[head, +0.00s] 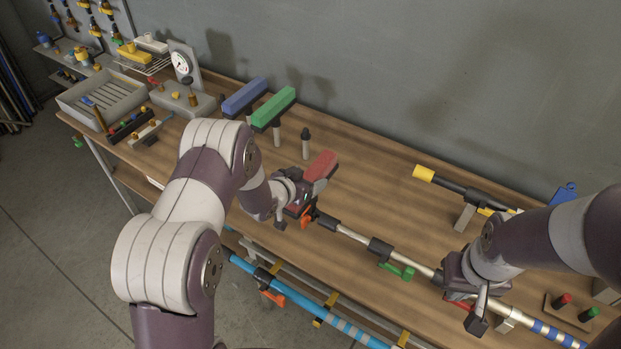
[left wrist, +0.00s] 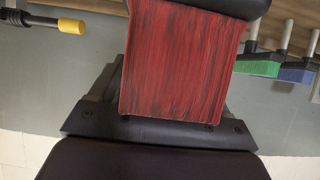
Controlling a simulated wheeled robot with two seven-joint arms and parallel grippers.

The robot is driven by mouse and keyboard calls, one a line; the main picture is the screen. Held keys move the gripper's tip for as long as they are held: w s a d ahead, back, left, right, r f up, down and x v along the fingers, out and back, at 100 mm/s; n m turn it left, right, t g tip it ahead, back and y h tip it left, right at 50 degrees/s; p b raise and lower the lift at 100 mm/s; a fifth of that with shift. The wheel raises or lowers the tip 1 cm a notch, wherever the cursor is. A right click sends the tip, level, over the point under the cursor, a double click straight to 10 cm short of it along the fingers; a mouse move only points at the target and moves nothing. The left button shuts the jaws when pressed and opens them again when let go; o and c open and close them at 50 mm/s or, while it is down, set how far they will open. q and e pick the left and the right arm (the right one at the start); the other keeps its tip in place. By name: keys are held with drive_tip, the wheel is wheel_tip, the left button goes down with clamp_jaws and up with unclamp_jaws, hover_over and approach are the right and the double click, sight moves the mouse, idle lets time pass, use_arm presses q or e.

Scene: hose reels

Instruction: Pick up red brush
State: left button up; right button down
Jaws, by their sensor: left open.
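The red brush (head: 321,165) stands above the bench in the middle of the head view, with its lower part hidden by my left gripper (head: 304,192). In the left wrist view, the streaked red face of the brush (left wrist: 183,62) fills the centre, between the dark finger parts at top and bottom. My left gripper is open, with its jaws around or very close to the brush; contact cannot be made out. My right gripper (head: 470,303) is over the silver pole at lower right; its jaws are partly hidden, so I cannot tell whether they grip anything.
A blue brush (head: 244,97) and a green brush (head: 273,108) stand behind to the left, with a bare black-topped post (head: 305,143) beside them. A long silver pole (head: 355,236) runs along the front. A yellow-ended tool (head: 424,174) lies at the back right. The bench middle (head: 375,185) is clear.

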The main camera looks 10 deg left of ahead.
use_arm(q)
drive_tip(key=shift+d, duration=0.25)
drive_tip(key=c, duration=0.4)
drive_tip(key=shift+s+r, duration=0.1)
drive_tip(key=shift+s, duration=0.05)
drive_tip(key=c, duration=0.9)
drive_tip(key=shift+o, duration=0.2)
